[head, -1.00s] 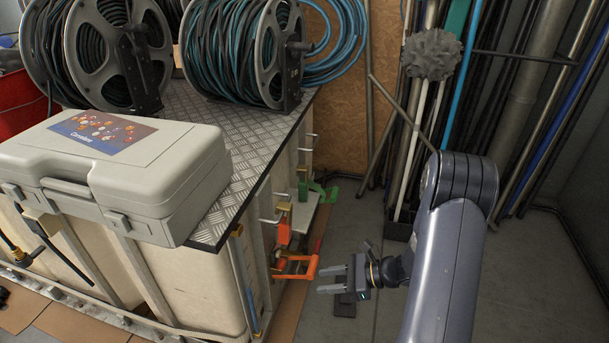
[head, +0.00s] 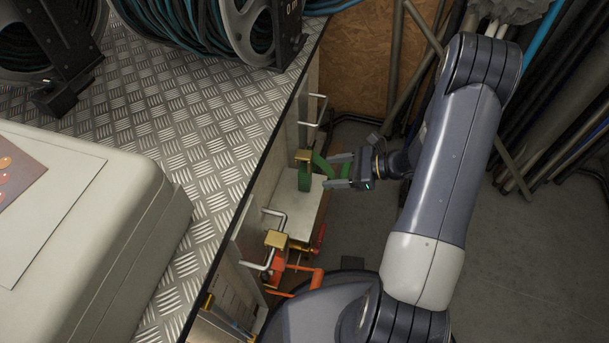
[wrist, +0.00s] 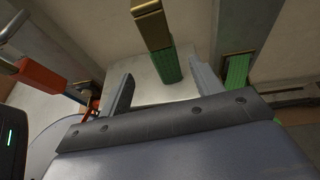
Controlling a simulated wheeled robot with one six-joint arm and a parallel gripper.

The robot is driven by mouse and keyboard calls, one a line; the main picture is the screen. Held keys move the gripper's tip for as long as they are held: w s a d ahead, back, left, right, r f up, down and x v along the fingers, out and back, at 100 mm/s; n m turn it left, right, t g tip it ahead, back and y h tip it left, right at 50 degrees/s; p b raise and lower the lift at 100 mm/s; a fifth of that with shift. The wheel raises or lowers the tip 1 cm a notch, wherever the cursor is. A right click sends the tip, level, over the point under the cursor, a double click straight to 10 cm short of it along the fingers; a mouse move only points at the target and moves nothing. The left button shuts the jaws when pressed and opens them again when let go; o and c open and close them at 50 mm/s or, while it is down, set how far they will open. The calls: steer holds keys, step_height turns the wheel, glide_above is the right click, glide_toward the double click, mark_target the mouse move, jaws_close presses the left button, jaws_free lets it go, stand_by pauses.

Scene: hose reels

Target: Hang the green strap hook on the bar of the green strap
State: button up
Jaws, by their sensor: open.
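The green strap (head: 304,179) hangs at the side of the metal-topped bench, with a brass-coloured hook (head: 303,155) at its top. A green curved piece (head: 325,167) reaches from it towards my gripper (head: 331,171). My gripper is open, its fingers pointing at the green parts. In the wrist view, the brass hook (wrist: 150,22) and green strap (wrist: 165,66) show ahead, between and beyond the fingers. A second green strip (wrist: 237,70) shows right of them. A bent white bar (head: 318,112) sticks out above the green strap. I cannot tell whether the hook touches any bar.
An orange strap (head: 279,268) with a brass hook (head: 277,239) hangs nearer, beside another bent bar (head: 275,216). A grey case (head: 90,230) and hose reels (head: 245,25) stand on the bench. Pipes lean at the back right. Grey floor (head: 500,250) is clear at the right.

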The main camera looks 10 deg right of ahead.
mark_target(299, 174)
steer(key=b+x, duration=0.1)
steer(key=x, duration=0.2)
steer(key=b+x, duration=0.1)
steer(key=x, duration=0.3)
steer(key=b+x, duration=0.1)
steer(key=x, duration=0.2)
steer(key=shift+w+a+f, duration=0.15)
steer(key=shift+w+a, duration=0.15)
steer(key=shift+w, duration=0.1)
steer(key=c, duration=1.2)
